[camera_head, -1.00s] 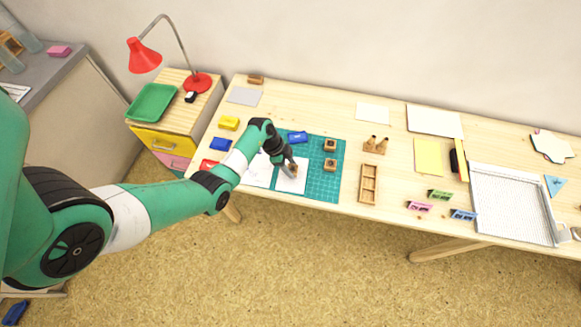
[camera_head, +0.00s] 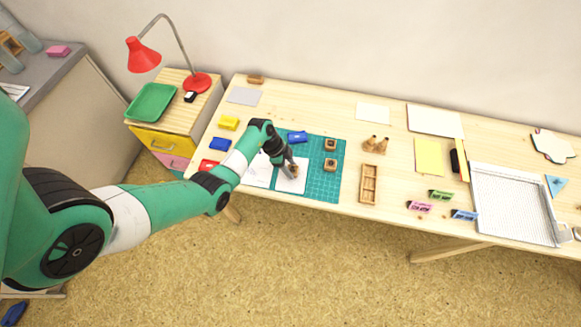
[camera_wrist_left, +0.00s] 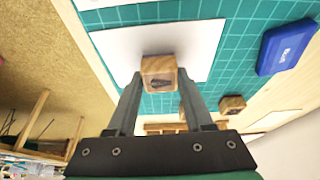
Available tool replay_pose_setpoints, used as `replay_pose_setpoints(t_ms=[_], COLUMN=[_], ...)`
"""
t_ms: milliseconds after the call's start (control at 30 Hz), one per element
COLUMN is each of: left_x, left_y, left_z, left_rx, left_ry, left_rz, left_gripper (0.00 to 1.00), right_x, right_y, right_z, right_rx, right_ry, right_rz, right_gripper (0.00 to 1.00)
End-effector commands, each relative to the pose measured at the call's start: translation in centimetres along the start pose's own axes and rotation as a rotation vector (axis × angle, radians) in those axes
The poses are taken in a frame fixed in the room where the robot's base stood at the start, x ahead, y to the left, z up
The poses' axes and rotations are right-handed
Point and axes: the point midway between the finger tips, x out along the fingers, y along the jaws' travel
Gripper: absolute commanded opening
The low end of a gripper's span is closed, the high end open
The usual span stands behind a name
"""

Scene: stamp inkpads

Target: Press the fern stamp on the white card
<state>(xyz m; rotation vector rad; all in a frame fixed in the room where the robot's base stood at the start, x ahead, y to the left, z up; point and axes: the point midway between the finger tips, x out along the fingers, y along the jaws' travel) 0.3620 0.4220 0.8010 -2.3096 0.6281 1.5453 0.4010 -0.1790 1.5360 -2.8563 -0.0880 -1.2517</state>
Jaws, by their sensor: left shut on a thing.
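My left gripper (camera_head: 291,173) is shut on a wooden block stamp (camera_wrist_left: 159,70), over the white card (camera_head: 286,186). In the left wrist view the stamp sits between the fingertips, with a dark mark on its facing side; I cannot make out if it is a fern. The card (camera_wrist_left: 203,38) lies flat on the teal cutting mat (camera_head: 324,187), behind the stamp in that view. The stamp's printing face is hidden, so I cannot tell whether it touches the card. My right gripper is in neither view.
Two other wooden stamps (camera_head: 330,145) (camera_head: 330,165) stand on the mat. A blue inkpad (camera_head: 297,137) is at the mat's back edge. Yellow (camera_head: 228,123), blue (camera_head: 220,144) and red (camera_head: 208,165) pads lie to the left. A wooden tray (camera_head: 369,185) is right of the mat.

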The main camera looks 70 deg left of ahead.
Motion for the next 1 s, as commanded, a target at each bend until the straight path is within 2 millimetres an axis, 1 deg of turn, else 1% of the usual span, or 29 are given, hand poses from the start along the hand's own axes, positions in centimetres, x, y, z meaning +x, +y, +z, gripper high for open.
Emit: replay_pose_setpoints(t_ms=[667, 1000], left_x=[0.78, 0.75], left_y=[-0.04, -0.01], left_z=[0.31, 0.31], left_rx=[0.001, 0.0], left_ry=[0.0, 0.0], left_rz=[-0.001, -0.001], left_gripper=[0.11, 0.11], right_x=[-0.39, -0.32], right_y=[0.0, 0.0], right_z=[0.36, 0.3], right_rx=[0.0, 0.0], right_ry=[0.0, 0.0], right_rz=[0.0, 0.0], right_gripper=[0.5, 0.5])
